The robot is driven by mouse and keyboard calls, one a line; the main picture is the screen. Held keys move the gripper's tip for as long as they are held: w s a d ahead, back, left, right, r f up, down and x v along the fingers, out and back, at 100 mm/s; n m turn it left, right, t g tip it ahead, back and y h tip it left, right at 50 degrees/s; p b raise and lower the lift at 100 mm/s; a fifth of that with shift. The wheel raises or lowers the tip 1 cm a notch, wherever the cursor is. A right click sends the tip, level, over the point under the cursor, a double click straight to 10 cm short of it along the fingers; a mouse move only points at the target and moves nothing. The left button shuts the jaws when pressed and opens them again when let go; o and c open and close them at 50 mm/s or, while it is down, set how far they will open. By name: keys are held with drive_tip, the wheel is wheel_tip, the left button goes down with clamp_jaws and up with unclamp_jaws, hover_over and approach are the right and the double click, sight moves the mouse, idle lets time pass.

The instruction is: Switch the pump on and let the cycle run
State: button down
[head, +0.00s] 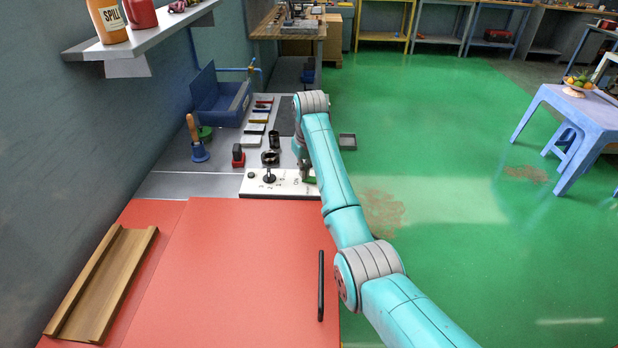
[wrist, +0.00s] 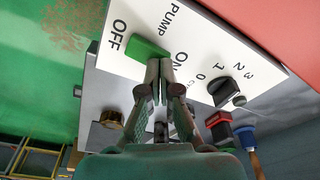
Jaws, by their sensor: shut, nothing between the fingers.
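In the wrist view a white panel (wrist: 118,63) carries a green rocker switch (wrist: 147,48) marked PUMP, with OFF at one end and ON at the other. My gripper (wrist: 161,68) is shut and empty, its fingertips at the ON end of the switch. I cannot tell whether they touch it or which way it is tipped. A black knob (wrist: 224,91) with a dial 0 to 3 sits on the same panel. Its setting is unclear. In the head view the panel (head: 287,188) lies beyond the red surface, and my arm covers part of it.
A red-topped surface (head: 235,260) with a wooden channel (head: 100,285) and a black handle (head: 321,285) lies in front. Green floor is open at right.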

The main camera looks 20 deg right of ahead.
drive_tip(key=shift+f, duration=0.3)
drive_tip(key=shift+r, duration=3.55)
drive_tip(key=shift+d, duration=0.1)
